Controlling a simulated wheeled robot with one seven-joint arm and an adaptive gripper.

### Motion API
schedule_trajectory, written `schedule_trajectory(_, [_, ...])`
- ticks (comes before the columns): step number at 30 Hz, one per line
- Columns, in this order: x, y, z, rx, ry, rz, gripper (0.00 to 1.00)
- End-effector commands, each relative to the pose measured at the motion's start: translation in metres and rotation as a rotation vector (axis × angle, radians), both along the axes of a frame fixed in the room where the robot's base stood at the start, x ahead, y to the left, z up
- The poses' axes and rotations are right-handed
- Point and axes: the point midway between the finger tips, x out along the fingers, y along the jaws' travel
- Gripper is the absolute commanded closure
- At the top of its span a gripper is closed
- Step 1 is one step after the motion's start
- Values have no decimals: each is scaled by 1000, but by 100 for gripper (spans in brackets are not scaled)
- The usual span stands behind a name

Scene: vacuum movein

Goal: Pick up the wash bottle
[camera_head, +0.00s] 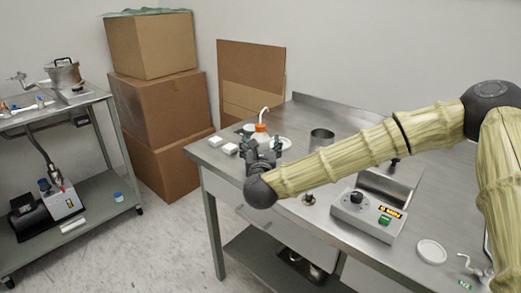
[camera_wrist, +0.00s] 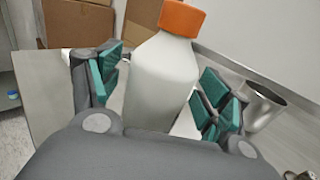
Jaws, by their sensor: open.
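The wash bottle is white with an orange cap and a bent white spout. In the head view the wash bottle (camera_head: 261,133) stands on the steel table (camera_head: 318,222) near its far left part, partly hidden behind my gripper (camera_head: 263,152). In the wrist view the wash bottle (camera_wrist: 162,82) sits between the green-padded fingers of my gripper (camera_wrist: 157,92). The fingers are open, one on each side of the bottle, with a visible gap at least on the left. The bottle's lower part is hidden by the gripper body.
White blocks (camera_head: 230,148) lie left of the bottle. A metal beaker (camera_head: 320,139) stands to its right. A grey device with a knob (camera_head: 367,213) and a white dish (camera_head: 431,251) are nearer. Cardboard boxes (camera_head: 165,101) and a cart (camera_head: 100,187) stand at left.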

Motion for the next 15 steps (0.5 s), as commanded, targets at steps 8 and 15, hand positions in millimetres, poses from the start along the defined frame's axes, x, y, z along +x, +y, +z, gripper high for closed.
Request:
schedule_trajectory(8, [0,0,0,0,0,0,46])
schedule_trajectory(15, [0,0,1,0,-1,0,58])
